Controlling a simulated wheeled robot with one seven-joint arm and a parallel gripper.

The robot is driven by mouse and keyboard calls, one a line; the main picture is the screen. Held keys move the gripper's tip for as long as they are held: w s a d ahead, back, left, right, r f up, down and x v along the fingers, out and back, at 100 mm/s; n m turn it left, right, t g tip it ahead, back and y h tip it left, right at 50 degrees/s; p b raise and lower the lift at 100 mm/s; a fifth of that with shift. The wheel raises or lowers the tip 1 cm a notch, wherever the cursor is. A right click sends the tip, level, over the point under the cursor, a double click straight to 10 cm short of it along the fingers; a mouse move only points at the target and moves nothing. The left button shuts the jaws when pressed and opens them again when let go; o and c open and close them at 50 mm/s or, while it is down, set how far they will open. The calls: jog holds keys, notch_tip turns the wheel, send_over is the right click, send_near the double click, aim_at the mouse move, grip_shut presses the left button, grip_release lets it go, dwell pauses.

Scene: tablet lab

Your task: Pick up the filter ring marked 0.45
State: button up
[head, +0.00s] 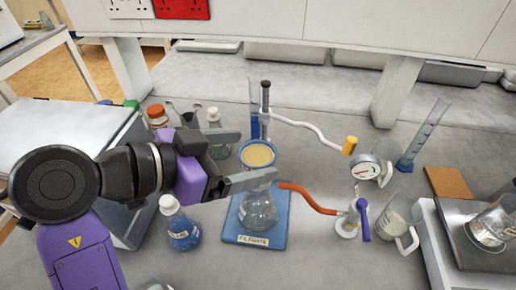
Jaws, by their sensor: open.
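A blue-rimmed ring with a tan disc inside (258,155) sits above the flask (259,212) on the blue mat labelled "FILTRATE" (236,236). I cannot read a 0.45 mark on it, nor tell whether it is the filter ring or a funnel top. My gripper (258,154) comes in from the left and is open. One finger reaches to the ring's upper left, the other passes along its lower side, in front of the flask neck. I cannot tell whether the fingers touch the ring or are above it.
Tall blue cylinders (265,108) stand just behind. A gauge (364,174) with hoses, a valve (353,216) and a beaker (396,218) stand to the right. A blue-liquid bottle (178,226) and a white-capped bottle (214,124) stand at left. The bench's back middle is clear.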

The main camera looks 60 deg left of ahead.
jog(key=shift+x, duration=0.9)
jog(key=c, duration=1.4)
